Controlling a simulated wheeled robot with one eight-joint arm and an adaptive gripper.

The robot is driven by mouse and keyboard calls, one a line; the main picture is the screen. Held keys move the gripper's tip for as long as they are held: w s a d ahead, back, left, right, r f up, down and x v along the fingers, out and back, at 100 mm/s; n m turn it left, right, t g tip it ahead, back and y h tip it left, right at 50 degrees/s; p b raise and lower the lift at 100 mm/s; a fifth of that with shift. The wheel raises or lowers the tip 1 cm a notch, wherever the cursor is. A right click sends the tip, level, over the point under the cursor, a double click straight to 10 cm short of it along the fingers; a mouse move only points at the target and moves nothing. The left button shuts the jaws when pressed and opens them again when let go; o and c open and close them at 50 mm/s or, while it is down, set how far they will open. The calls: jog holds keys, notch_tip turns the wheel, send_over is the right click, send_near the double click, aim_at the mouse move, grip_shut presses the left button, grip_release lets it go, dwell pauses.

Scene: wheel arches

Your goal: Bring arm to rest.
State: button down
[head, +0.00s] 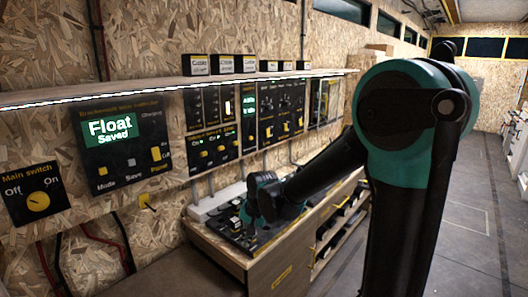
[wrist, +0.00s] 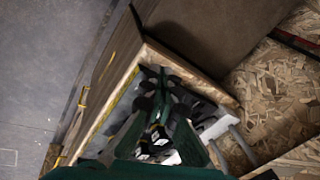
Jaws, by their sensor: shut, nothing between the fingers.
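My arm reaches from the right of the head view across to the left and down. My gripper (head: 251,222) hangs at its end, pointing down over the left part of a low wooden cabinet (head: 285,268). In the wrist view my gripper (wrist: 160,88) is shut and empty, its fingers together above the cabinet top. The fingers partly hide the dark panel (head: 224,231) on the cabinet top. I cannot tell how much room lies between the fingertips and the panel.
A chipboard wall carries a panel reading "Float Saved" (head: 112,131), a main switch (head: 36,198) and several more switch panels. A shelf (head: 150,90) with small labelled boxes juts out above. The cabinet has open shelves on its right side. Grey floor (head: 475,225) lies clear at the right.

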jog(key=s+d+f+n+t+h, duration=0.1)
jog(key=s+d, duration=0.5)
jog(key=d, duration=0.6)
jog(key=s+d+f+n+t+h, duration=0.1)
jog(key=s+d+f+n, duration=0.1)
jog(key=s+d, duration=0.5)
jog(key=d+f, duration=0.1)
jog(key=d, duration=0.5)
jog(key=shift+s+h, duration=0.25)
jog(key=shift+h, duration=0.05)
jog(key=shift+a, duration=0.15)
